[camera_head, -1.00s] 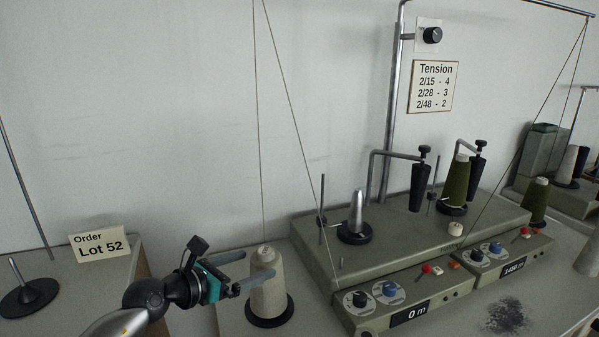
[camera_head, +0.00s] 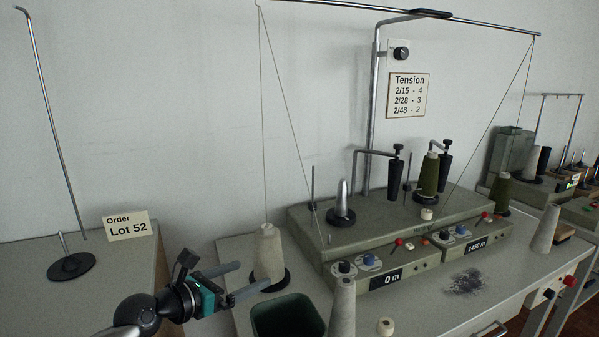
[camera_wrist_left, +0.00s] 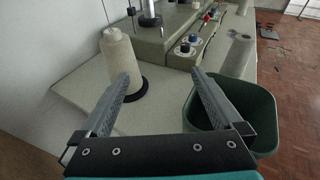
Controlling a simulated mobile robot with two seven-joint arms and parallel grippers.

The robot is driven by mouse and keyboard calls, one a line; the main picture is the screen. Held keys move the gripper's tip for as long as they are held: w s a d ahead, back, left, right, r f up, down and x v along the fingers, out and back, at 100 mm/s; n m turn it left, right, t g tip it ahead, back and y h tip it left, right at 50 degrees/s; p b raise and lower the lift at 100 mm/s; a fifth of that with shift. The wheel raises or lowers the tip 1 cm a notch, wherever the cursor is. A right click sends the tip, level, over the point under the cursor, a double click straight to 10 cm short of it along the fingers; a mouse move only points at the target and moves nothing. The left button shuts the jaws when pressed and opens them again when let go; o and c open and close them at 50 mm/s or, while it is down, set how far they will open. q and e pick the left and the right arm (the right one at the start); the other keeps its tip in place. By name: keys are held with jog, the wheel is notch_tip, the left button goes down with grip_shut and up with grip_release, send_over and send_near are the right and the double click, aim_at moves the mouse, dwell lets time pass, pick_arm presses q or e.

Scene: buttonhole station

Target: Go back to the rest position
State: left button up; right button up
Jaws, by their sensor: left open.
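My left gripper (camera_head: 250,279) comes in from the lower left in the head view, open and with nothing between its fingers. In the left wrist view its two fingers (camera_wrist_left: 163,100) stand wide apart over the table top. A cream yarn cone (camera_head: 268,250) stands upright on a black disc just beyond the fingertips; it also shows in the left wrist view (camera_wrist_left: 122,58), apart from the left finger. The right gripper is not in view.
A dark green bin (camera_head: 288,318) is close to the gripper, below and right of it. A grey cone (camera_head: 342,308) stands beside it. The winding machine (camera_head: 400,228) is behind. A side table with an empty spindle disc (camera_head: 71,267) is at left.

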pick_arm(q)
jog(key=s+a+r+n+t+y, duration=0.1)
jog(key=s+r+n+t+y, duration=0.2)
jog(key=n, duration=0.6)
jog(key=s+a+r+n+t+y, duration=0.1)
jog(key=r+n+t, duration=0.4)
jog(key=n, duration=0.4)
jog(key=s+a+f+n+g+y, duration=0.2)
jog(key=s+a+f+n+y, duration=0.25)
jog(key=n, duration=0.35)
jog(key=s+a+f+n+g+y, duration=0.3)
jog(key=a+f+n+y, duration=0.15)
jog(key=f+n, duration=0.2)
jog(key=s+d+f+n+g+h, duration=0.2)
jog(key=s+d+f+n+g, duration=0.15)
jog(key=s+f+g, duration=0.55)
jog(key=s+d+f+n+g+h, duration=0.25)
jog(key=s+f+n, duration=0.2)
jog(key=s, duration=0.95)
notch_tip(320, 180, down, 21)
jog(key=s, duration=0.1)
jog(key=s+a+f+g, duration=0.1)
jog(key=s+a+f, duration=0.2)
jog(key=s+f, duration=1)
jog(key=shift+s+a+f+g+y, duration=0.25)
jog(key=shift+s+g+y, duration=0.15)
jog(key=shift+s, duration=0.4)
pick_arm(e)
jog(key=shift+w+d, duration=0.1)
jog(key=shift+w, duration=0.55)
